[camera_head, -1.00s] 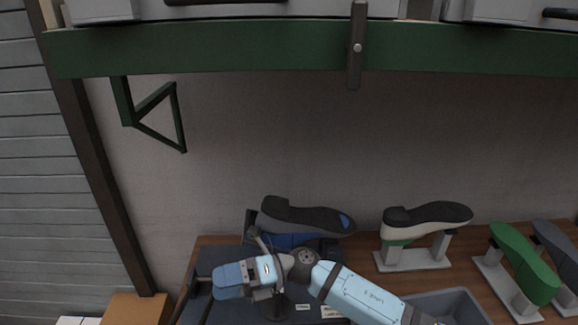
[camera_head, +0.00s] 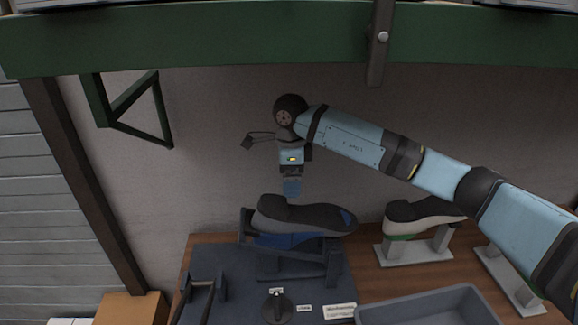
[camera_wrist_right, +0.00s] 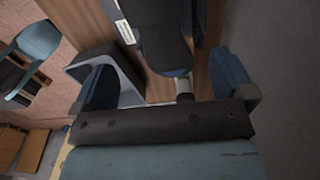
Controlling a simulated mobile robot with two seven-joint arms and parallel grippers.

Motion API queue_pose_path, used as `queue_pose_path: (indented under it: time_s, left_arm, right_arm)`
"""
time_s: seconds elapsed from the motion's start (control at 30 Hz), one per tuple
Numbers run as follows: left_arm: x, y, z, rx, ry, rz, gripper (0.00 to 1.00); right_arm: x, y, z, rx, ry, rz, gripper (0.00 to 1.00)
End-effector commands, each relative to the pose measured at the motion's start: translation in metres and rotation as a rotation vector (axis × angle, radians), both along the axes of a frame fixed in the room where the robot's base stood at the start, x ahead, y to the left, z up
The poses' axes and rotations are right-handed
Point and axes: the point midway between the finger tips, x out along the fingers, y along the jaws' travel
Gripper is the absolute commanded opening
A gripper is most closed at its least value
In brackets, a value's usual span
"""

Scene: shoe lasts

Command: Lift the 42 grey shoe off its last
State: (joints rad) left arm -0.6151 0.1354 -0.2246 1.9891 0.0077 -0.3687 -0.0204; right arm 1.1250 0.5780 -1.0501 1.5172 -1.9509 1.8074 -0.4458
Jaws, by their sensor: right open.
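A dark grey shoe (camera_head: 300,216) sits sole up on a blue last (camera_head: 285,241), held by a dark stand at the back of the work mat. I cannot read a size on it. My right gripper (camera_head: 291,190) points down just above the shoe, left of its middle; whether it touches is unclear in the head view. In the right wrist view the gripper (camera_wrist_right: 166,82) has its two blue fingers spread apart, with a dark shoe-like shape (camera_wrist_right: 165,38) ahead between them. My left gripper is not in view.
A grey bin (camera_head: 430,300) is at the front right. A green shelf beam (camera_head: 200,45) crosses above. Labels and a dark knob (camera_head: 277,306) lie on the mat.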

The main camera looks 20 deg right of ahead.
Motion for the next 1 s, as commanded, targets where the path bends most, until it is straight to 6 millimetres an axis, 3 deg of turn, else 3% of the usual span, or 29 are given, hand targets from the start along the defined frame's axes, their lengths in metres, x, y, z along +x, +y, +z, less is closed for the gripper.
queue_pose_path:
  time_s: [0.5,0.7,1.0]
  left_arm:
    - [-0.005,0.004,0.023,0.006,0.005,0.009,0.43]
    - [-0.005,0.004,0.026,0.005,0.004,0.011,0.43]
    - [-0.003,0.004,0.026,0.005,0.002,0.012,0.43]
  right_arm:
    - [-0.003,0.002,-0.094,0.003,0.003,0.000,1.00]
    - [-0.003,0.001,-0.111,0.003,0.001,0.000,1.00]
    - [-0.003,0.001,-0.115,0.003,0.001,0.000,1.00]
